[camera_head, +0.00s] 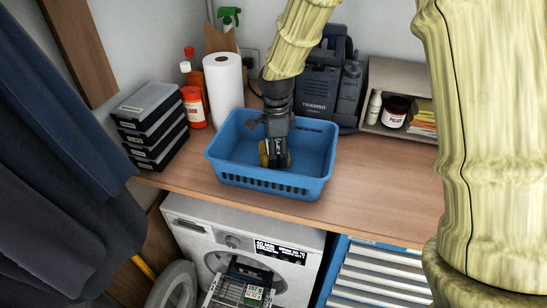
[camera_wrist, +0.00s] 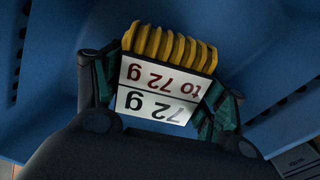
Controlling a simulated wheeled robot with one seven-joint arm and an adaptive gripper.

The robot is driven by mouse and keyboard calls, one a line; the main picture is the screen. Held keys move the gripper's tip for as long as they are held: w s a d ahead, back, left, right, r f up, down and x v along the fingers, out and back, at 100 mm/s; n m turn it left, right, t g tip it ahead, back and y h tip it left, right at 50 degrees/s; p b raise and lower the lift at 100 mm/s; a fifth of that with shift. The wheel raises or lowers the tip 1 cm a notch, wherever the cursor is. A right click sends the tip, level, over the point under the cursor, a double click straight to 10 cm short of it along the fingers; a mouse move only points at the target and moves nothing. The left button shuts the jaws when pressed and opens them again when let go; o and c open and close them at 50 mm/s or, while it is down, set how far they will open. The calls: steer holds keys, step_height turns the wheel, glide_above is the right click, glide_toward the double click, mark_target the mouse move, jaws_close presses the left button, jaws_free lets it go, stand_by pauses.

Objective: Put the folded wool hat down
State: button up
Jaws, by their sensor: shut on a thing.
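The folded wool hat, a yellow ribbed bundle (camera_head: 264,153), is between the fingers of my gripper (camera_head: 277,160), inside the blue basket (camera_head: 226,176). In the wrist view the hat's yellow ribs (camera_wrist: 170,47) show beyond a white label (camera_wrist: 155,90) printed "72 g". My gripper (camera_wrist: 160,88) is shut on the hat, with a dark green finger on each side. The basket's blue wall and floor (camera_wrist: 60,55) surround it. The fingers hide most of the hat in the head view, and I cannot tell whether it touches the basket floor.
The basket stands on a wooden counter (camera_head: 385,185). Behind it are a paper towel roll (camera_head: 223,82), red bottles (camera_head: 194,105) and a dark machine (camera_head: 318,90). Stacked black cases (camera_head: 150,125) stand left, an open shelf box (camera_head: 372,120) right. A washing machine (camera_head: 205,235) is below.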

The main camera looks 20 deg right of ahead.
steer(key=shift+f+p, duration=0.45)
steer(key=shift+f, duration=1)
steer(key=shift+f, duration=0.15)
steer(key=o, duration=1.1)
steer(key=shift+o, duration=0.2)
steer(key=shift+r, duration=0.2)
steer(key=shift+r+b, duration=2.3)
steer(key=shift+r, duration=3.65)
